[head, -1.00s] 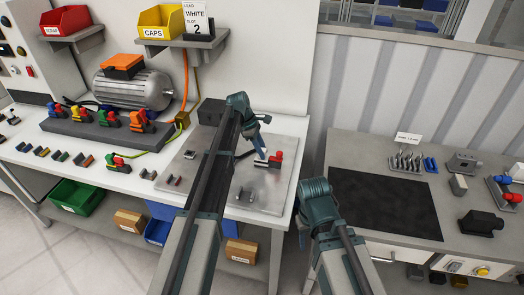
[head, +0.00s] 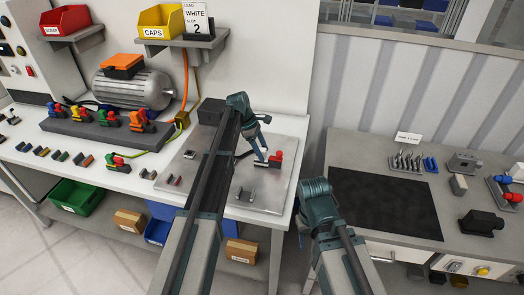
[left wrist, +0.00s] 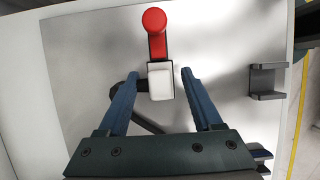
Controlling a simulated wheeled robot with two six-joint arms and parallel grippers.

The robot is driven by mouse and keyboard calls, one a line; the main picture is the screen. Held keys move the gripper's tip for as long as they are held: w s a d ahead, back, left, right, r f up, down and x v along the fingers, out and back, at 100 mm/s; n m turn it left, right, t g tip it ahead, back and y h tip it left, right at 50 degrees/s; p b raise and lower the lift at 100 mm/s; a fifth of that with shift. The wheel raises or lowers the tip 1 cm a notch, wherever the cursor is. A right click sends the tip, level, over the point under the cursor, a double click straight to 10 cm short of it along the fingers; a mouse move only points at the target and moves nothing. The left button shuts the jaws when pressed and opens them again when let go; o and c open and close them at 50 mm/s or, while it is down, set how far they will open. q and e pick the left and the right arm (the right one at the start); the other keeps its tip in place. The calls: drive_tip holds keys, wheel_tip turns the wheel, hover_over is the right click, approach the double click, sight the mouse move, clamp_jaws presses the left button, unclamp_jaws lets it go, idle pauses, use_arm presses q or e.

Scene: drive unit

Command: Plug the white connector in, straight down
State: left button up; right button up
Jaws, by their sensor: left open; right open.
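In the left wrist view, the white connector (left wrist: 160,82) shows as a small white block with a dark frame around its sides. It adjoins a red part with a round red end (left wrist: 154,20). The red part (head: 276,156) also shows in the head view, on the metal plate (head: 226,206). My left gripper (left wrist: 159,76) is open, with one finger on each side of the white connector and visible gaps to both. In the head view its fingers (head: 263,157) point down beside the red part. I cannot tell how deep the connector sits. My right gripper is hidden behind its arm.
A grey bracket (left wrist: 267,82) stands on the plate, right of the connector in the left wrist view. Several coloured connectors stand on a dark rail (head: 90,132) at the left. A second bench with a black mat (head: 385,203) is at the right.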

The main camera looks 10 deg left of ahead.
use_arm(q)
drive_tip(key=shift+r, duration=0.1)
drive_tip(key=p+v, duration=1.2)
drive_tip(key=v, duration=0.1)
drive_tip(key=shift+r+p, duration=0.3)
drive_tip(key=shift+p, duration=0.05)
drive_tip(key=shift+a, duration=0.1)
wheel_tip(320, 180, up, 5)
drive_tip(key=p, duration=0.5)
